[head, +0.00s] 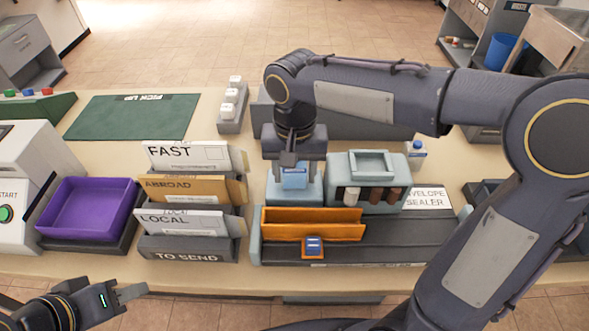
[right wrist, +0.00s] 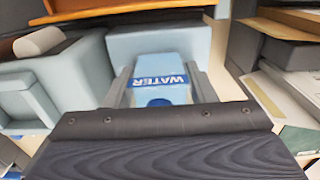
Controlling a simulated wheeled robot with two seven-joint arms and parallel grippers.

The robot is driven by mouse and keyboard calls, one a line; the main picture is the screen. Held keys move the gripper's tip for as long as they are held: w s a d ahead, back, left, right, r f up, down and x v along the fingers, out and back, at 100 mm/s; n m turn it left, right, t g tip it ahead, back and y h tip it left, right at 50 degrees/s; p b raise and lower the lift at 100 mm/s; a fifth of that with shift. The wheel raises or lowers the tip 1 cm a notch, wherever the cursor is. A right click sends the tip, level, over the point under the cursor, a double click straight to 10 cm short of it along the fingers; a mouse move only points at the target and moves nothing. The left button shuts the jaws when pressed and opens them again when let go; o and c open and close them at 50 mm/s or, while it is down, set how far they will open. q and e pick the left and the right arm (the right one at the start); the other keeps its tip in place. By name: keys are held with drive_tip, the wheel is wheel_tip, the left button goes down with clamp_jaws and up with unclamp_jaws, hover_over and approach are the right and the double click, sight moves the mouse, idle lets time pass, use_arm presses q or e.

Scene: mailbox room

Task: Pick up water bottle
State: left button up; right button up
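The water bottle (right wrist: 160,92) is pale blue with a dark blue WATER label. In the right wrist view it sits between the two fingers of my right gripper (right wrist: 160,88), which touch both its sides. In the head view my right gripper (head: 294,172) points down over a light blue block (head: 290,196), with the blue bottle (head: 294,181) between its fingers. Whether the bottle's base rests on the block is hidden. My left gripper (head: 130,293) is at the bottom left, away from the bottle, seen edge-on; its opening is unclear.
An orange holder (head: 312,231) and a dark conveyor (head: 385,240) lie in front of the block. An envelope sealer (head: 368,180) is to the right, with another blue-capped bottle (head: 416,151) behind it. Envelope racks (head: 190,247) and a purple tray (head: 88,208) stand left.

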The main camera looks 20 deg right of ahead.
drive_tip(key=c, duration=0.6)
drive_tip(key=shift+r, duration=0.15)
